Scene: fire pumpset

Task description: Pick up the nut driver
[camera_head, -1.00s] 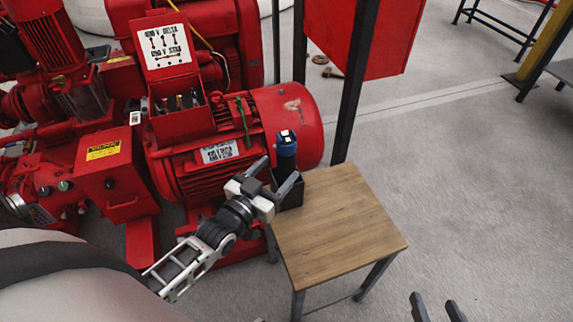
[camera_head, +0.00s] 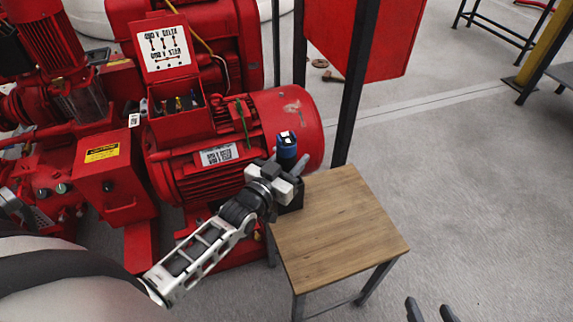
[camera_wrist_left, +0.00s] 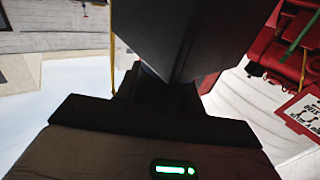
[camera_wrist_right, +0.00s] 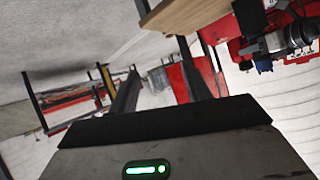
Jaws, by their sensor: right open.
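The nut driver (camera_head: 286,145), with a blue top, stands upright in a small black holder (camera_head: 292,200) at the back left corner of the wooden table. My left gripper (camera_head: 287,164) is at the nut driver, with a finger on each side of it just below the blue part. Whether the fingers press on it cannot be made out. In the left wrist view a large dark body (camera_wrist_left: 185,35) fills the space ahead of the gripper. My right gripper (camera_head: 428,311) is open and empty at the bottom edge, right of the table; its spread fingers show in the right wrist view (camera_wrist_right: 160,88).
The wooden table (camera_head: 340,230) is otherwise bare. The red pump motor (camera_head: 195,165) stands close behind and left of the holder. A dark post (camera_head: 355,90) rises behind the table beside a red panel (camera_head: 365,35).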

